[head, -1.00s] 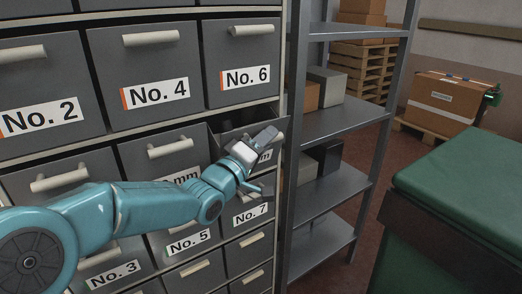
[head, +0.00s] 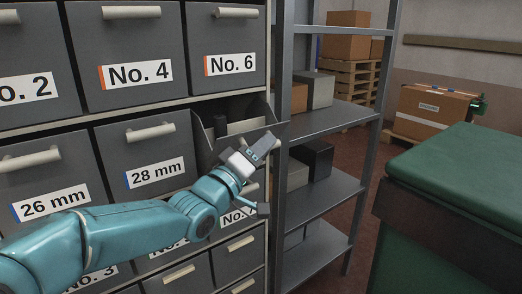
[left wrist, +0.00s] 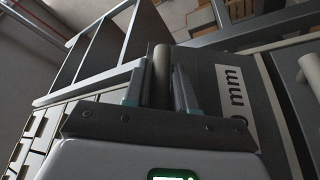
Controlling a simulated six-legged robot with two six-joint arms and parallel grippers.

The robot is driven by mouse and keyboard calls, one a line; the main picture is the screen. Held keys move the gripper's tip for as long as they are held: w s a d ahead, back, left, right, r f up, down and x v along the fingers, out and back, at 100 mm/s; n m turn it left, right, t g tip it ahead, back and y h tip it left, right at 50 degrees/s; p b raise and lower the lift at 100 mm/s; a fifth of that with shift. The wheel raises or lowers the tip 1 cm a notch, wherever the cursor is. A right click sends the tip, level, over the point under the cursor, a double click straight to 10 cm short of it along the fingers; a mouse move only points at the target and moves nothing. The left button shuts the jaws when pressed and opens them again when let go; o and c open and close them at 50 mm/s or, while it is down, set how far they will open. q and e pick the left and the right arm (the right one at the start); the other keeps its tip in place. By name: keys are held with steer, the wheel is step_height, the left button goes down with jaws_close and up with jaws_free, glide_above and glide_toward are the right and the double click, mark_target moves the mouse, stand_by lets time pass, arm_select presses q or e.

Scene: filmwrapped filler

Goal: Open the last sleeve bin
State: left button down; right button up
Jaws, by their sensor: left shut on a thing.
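The last sleeve bin (head: 202,146) is the rightmost in the row with the 26 mm bin (head: 48,188) and the 28 mm bin (head: 152,158). It is tilted out at the top, and its dark inside with some pale and dark contents shows. My left gripper (head: 266,146) is at its front. In the left wrist view my left gripper (left wrist: 161,88) is shut on the bin's round bar handle (left wrist: 161,66). My right gripper is out of view.
Closed bins No. 4 (head: 136,75) and No. 6 (head: 230,65) sit above. More closed bins lie below, partly behind my left arm. A grey metal shelf rack (head: 335,118) with boxes stands close on the right. A green-topped bench (head: 460,180) is at the far right.

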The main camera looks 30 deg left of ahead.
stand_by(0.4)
arm_select(q)
steer(key=c, duration=1)
jaws_free()
steer(key=shift+s, duration=0.1)
steer(key=shift+b+v, duration=0.5)
steer(key=shift+v, duration=7.65)
steer(key=shift+c, duration=0.4)
